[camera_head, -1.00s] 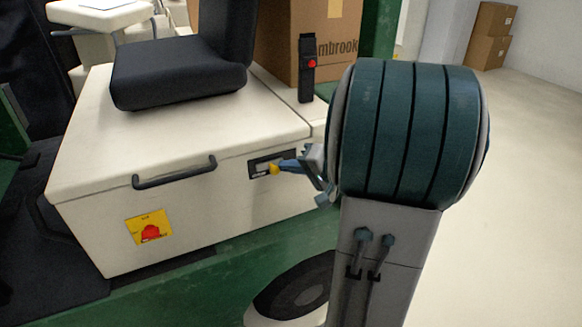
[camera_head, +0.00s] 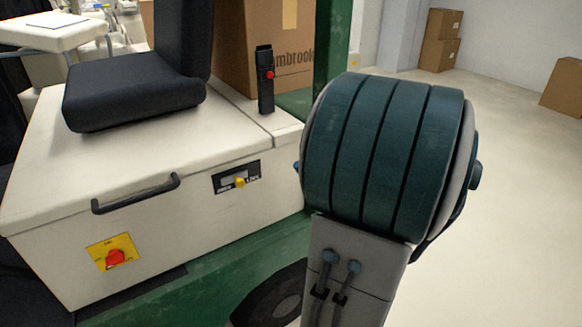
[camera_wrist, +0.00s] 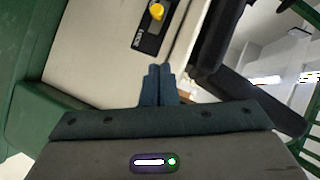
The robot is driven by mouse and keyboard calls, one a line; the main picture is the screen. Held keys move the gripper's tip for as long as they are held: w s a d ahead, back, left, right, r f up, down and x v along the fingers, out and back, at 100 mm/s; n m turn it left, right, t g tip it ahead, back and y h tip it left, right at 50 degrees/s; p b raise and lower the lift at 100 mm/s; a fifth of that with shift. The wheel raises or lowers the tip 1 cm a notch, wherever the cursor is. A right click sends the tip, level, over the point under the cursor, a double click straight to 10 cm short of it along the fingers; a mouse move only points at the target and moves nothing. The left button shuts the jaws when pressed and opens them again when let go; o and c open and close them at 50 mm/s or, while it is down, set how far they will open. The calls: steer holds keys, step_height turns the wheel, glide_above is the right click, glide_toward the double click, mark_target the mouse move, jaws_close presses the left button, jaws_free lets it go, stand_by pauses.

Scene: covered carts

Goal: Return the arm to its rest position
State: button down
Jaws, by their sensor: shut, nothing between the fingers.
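My gripper (camera_wrist: 159,85) is shut and empty in the wrist view, its two fingers together. It points toward the white cart box, apart from the yellow knob (camera_wrist: 157,11) on the dark latch plate. In the head view my arm (camera_head: 385,160) stands in front of the cart's right side and hides my gripper. The white box (camera_head: 70,255) shows its latch plate (camera_head: 222,184) with the yellow knob (camera_head: 239,182) on its front face.
The box has a black handle (camera_head: 135,194) and a red switch (camera_head: 115,257) on a yellow plate. A black seat (camera_head: 130,97), a black lever post (camera_head: 265,85) and a cardboard box (camera_head: 255,45) stand on the cart. Open floor (camera_head: 520,200) lies to the right.

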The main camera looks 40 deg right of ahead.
steer(key=shift+s+d+r, duration=0.1)
steer(key=shift+s, duration=0.1)
stand_by(0.4)
steer(key=s+a+r+n+g+p, duration=0.2)
steer(key=a+g+p, duration=0.25)
steer(key=a, duration=0.45)
steer(key=s+a+r+n+g+p, duration=0.1)
steer(key=a+r+n+g+p, duration=0.1)
steer(key=a+g+p, duration=0.45)
steer(key=s+a+r+n+t+h+p, duration=0.1)
steer(key=s+a+r+n+h+p, duration=0.3)
steer(key=s+a+r+h+p, duration=0.1)
steer(key=shift+s+a+h+p, duration=0.35)
steer(key=shift+a+h+p, duration=0.45)
steer(key=shift+h+p, duration=0.2)
